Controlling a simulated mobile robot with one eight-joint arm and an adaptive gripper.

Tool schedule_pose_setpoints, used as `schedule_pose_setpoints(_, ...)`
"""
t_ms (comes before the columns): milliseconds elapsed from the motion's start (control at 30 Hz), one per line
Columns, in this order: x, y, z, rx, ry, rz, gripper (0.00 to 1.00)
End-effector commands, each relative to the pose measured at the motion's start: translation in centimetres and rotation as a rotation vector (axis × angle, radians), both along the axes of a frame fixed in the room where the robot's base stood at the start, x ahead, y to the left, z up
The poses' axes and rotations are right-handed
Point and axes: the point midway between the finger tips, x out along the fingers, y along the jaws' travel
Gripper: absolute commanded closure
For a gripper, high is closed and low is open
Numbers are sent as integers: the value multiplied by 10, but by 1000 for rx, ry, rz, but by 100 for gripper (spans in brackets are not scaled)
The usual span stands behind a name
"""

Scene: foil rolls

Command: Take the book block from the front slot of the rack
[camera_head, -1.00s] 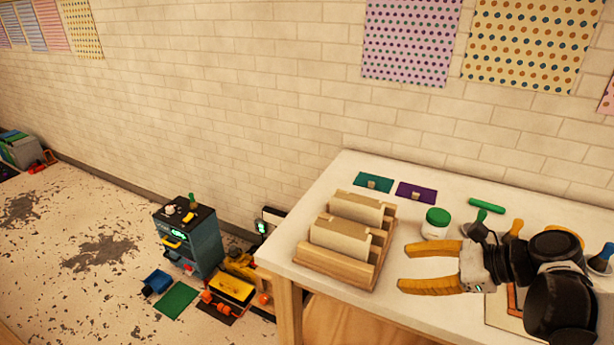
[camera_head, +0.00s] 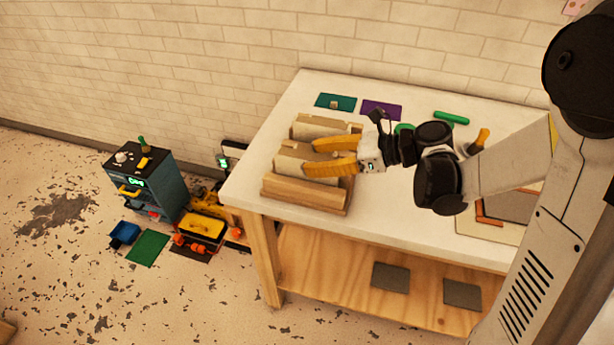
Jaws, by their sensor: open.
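The wooden rack (camera_head: 304,193) stands on the white table near its left end. A pale book block (camera_head: 289,165) stands in the front slot, partly hidden by my gripper. A second pale block (camera_head: 314,131) stands in the slot behind it. My gripper (camera_head: 310,158) is open, with its two yellow fingers pointing left over the right part of the rack. The fingers overlap the front block in the picture. I cannot tell whether they touch it or are above it.
Teal (camera_head: 336,102) and purple (camera_head: 381,110) sheets and a green roller (camera_head: 451,117) lie at the back of the white table (camera_head: 245,187). A green-lidded jar is mostly hidden behind my gripper. A dark cart (camera_head: 152,182) stands on the floor left. The lower shelf (camera_head: 335,277) holds two grey pads.

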Motion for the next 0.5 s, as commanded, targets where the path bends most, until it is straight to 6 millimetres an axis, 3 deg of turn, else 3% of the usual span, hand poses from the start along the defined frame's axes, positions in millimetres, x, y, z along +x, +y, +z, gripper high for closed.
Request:
schedule_pose_setpoints(333, 4, 9, -3, 0, 0, -1, 49)
schedule_pose_setpoints(500, 4, 9, -3, 0, 0, -1, 100)
